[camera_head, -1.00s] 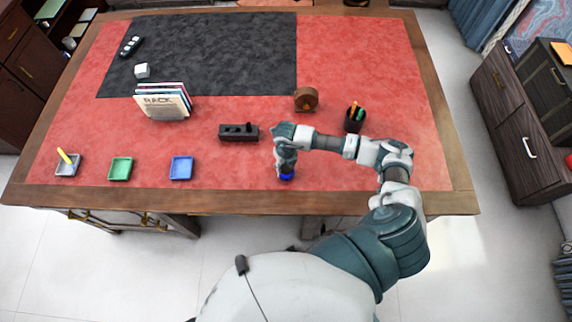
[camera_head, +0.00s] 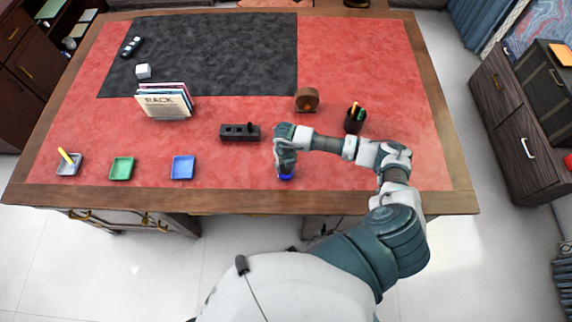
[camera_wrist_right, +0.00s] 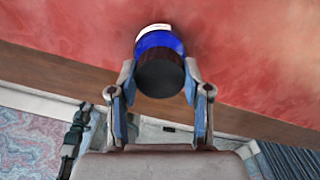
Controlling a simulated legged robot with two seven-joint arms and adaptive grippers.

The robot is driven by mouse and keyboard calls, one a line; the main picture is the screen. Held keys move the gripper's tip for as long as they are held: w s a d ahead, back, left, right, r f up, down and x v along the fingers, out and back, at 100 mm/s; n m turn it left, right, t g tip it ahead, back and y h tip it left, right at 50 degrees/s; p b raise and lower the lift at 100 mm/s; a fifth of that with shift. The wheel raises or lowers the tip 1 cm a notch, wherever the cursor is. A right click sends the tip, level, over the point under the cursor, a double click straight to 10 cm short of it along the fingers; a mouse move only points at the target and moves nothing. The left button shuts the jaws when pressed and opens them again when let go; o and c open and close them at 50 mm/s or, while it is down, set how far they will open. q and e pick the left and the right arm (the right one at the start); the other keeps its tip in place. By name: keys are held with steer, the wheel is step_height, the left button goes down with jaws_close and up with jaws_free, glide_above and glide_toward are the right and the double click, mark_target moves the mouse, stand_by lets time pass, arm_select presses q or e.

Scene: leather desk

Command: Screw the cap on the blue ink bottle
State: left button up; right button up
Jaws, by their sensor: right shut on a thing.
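The blue ink bottle (camera_head: 287,176) stands on the red desk near its front edge, mostly hidden under my right gripper in the head view. In the right wrist view the bottle (camera_wrist_right: 158,41) shows its blue body with a white patch. A dark round cap (camera_wrist_right: 160,78) is at its top, between my fingers. My right gripper (camera_wrist_right: 160,92) points down over the bottle and is shut on the cap. Whether the cap is fully seated on the bottle cannot be told. My left gripper is not in view.
A black block with holes (camera_head: 239,132) lies behind and left of the bottle. A pen cup (camera_head: 355,118) and a brown round object (camera_head: 306,99) stand behind it. Blue (camera_head: 182,168), green (camera_head: 121,169) and grey (camera_head: 68,170) trays sit to the left. The red surface between the blue tray and the bottle is clear.

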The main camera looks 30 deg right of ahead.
steer(key=shift+s+a+m+p, duration=0.15)
steer(key=shift+a+m+p, duration=0.2)
steer(key=shift+m, duration=0.55)
steer(key=shift+a+m, duration=0.2)
steer(key=shift+m, duration=0.2)
steer(key=shift+d, duration=0.25)
steer(key=m+p, duration=0.1)
steer(key=m, duration=0.2)
steer(key=shift+d+p, duration=0.15)
steer(key=shift+p, duration=0.15)
steer(key=shift+f+m, duration=0.1)
steer(key=shift+m, duration=0.4)
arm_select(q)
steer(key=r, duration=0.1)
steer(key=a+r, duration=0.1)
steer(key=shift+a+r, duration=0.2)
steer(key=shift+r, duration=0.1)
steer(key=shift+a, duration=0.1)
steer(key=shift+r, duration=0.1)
